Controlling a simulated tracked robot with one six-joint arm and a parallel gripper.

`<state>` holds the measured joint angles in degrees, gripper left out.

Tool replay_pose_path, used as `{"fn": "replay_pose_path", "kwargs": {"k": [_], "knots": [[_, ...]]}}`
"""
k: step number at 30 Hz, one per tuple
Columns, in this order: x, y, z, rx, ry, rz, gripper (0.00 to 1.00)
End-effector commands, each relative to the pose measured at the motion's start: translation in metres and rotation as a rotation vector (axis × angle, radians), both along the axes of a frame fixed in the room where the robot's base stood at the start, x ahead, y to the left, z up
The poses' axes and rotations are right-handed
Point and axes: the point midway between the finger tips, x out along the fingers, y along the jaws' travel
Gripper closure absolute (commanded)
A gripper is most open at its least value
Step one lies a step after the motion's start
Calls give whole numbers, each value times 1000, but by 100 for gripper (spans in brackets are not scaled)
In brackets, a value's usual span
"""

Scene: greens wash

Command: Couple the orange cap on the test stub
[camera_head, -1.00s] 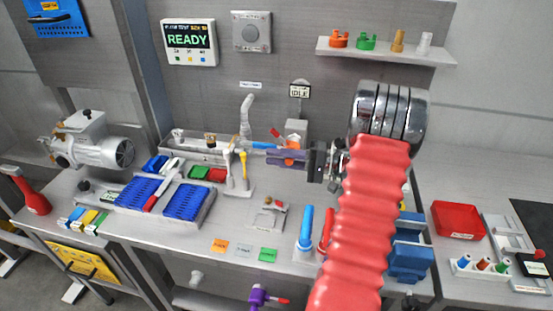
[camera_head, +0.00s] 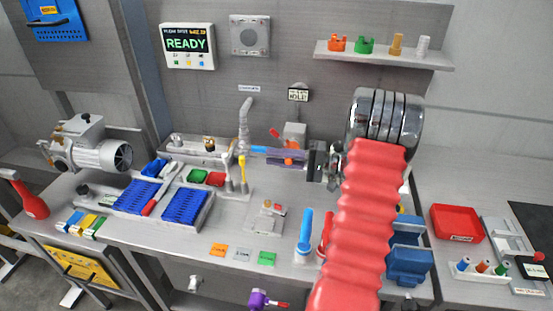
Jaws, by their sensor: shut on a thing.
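My gripper (camera_head: 270,154) reaches left from the end of my arm over the back of the bench, with its jaws shut. An orange piece (camera_head: 291,161), which looks like the orange cap, shows at the jaws and is partly covered by them. A grey block with a red lever (camera_head: 294,134), perhaps the test stub's mount, stands just behind, under a small sign reading IDLE (camera_head: 298,95). I cannot make out the stub itself, or whether the cap touches it. Another orange cap-like piece (camera_head: 338,44) sits on the wall shelf.
A grey hose-like upright (camera_head: 244,118) and tools in a stand (camera_head: 235,190) are close left of the gripper. Blue bins (camera_head: 163,205) lie further left. A blue bottle-like cylinder (camera_head: 305,228) stands in front. A red tray (camera_head: 457,222) lies right. My arm hides the bench's middle right.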

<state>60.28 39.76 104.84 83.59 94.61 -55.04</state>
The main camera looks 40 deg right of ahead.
Motion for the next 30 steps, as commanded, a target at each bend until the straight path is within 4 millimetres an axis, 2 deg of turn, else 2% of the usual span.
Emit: {"fn": "replay_pose_path", "kwargs": {"k": [22, 23, 30], "knots": [[8, -11, 0, 0, 0, -1, 100], [8, -11, 0, 0, 0, -1, 79], [8, -10, 0, 0, 0, 0, 62]]}}
